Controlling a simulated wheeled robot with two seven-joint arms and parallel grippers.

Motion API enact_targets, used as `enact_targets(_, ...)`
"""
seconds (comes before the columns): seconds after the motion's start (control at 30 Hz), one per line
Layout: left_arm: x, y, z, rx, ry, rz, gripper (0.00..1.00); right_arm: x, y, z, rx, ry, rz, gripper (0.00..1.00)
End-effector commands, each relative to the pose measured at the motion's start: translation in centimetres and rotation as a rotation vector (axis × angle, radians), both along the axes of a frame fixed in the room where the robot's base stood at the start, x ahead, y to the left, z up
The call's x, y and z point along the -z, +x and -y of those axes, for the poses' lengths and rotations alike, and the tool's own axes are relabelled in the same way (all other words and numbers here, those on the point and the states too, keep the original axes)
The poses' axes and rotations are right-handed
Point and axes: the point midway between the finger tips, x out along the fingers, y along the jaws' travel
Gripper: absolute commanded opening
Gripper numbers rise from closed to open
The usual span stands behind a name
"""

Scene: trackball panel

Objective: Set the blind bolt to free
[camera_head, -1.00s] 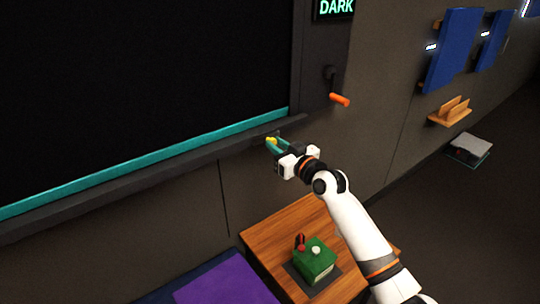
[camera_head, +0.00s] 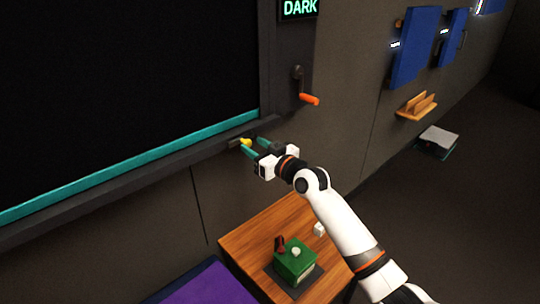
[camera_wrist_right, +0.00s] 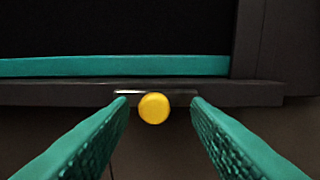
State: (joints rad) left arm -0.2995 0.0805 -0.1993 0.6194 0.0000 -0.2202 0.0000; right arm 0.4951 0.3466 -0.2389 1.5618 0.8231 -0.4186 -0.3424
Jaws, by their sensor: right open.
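The blind bolt shows as a round yellow knob (camera_head: 246,142) on a slot plate under the lower right corner of the dark window. In the right wrist view the yellow knob (camera_wrist_right: 154,108) sits between the two green fingertips, with dark gaps on both sides. My right gripper (camera_head: 252,145) is open around the knob, and neither finger visibly touches it. The dark blind (camera_head: 120,85) fills the window above a teal bottom bar (camera_head: 150,160). A sign (camera_head: 299,8) reads DARK. My left gripper is not in view.
A crank with an orange handle (camera_head: 309,99) is on the frame to the right. Below is a wooden table (camera_head: 240,240) with a green box (camera_head: 295,264) and a small white cube (camera_head: 319,229). Blue panels (camera_head: 415,47) and a wooden rack (camera_head: 416,106) are farther right.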

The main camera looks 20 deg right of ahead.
Motion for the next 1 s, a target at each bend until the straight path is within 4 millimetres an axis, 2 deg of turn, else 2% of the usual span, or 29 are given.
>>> enact_targets(0.3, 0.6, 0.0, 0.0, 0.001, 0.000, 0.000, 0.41, 0.3, -6.1, 2.5, 0.001, -0.006, -0.001, 0.44)
enact_targets(0.5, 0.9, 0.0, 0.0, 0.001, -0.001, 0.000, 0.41, 0.2, -9.0, 3.9, 0.002, -0.003, -0.001, 0.44)
enact_targets(0.7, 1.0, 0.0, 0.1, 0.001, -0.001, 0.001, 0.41, 0.1, -10.1, 4.3, 0.002, 0.000, -0.001, 0.44)
enact_targets(1.0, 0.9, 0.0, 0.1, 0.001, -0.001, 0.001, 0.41, 0.0, -10.2, 4.3, 0.002, 0.000, 0.000, 0.44)
